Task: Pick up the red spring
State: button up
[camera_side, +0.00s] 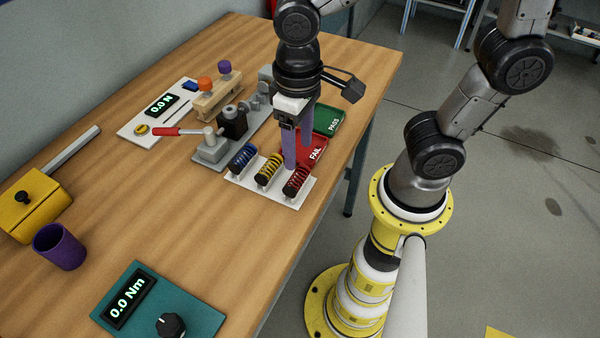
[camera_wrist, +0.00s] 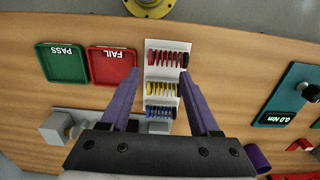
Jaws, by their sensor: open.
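The red spring (camera_side: 296,181) lies at the right end of a white holder (camera_side: 238,178), beside the yellow spring (camera_side: 268,171) and the blue spring (camera_side: 242,158). In the wrist view the red spring (camera_wrist: 167,58) is at the far end of the row, with the yellow spring (camera_wrist: 161,89) and blue spring (camera_wrist: 160,112) closer. My gripper (camera_side: 296,165) points down with its purple fingers above the holder, close to the red and yellow springs. In the wrist view my gripper (camera_wrist: 158,82) is open and empty, its fingers either side of the row, short of the red spring.
A red FAIL tray (camera_side: 314,148) and a green PASS tray (camera_side: 330,119) sit just behind the holder. A grey fixture with a red-handled lever (camera_side: 182,131) stands to the left. A purple cup (camera_side: 60,247) and a teal torque meter (camera_side: 190,300) are nearer the front.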

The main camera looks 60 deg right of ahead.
aim_at(300, 171)
jog(key=shift+s+f, duration=0.15)
jog(key=shift+f, duration=2.7)
grip_shut()
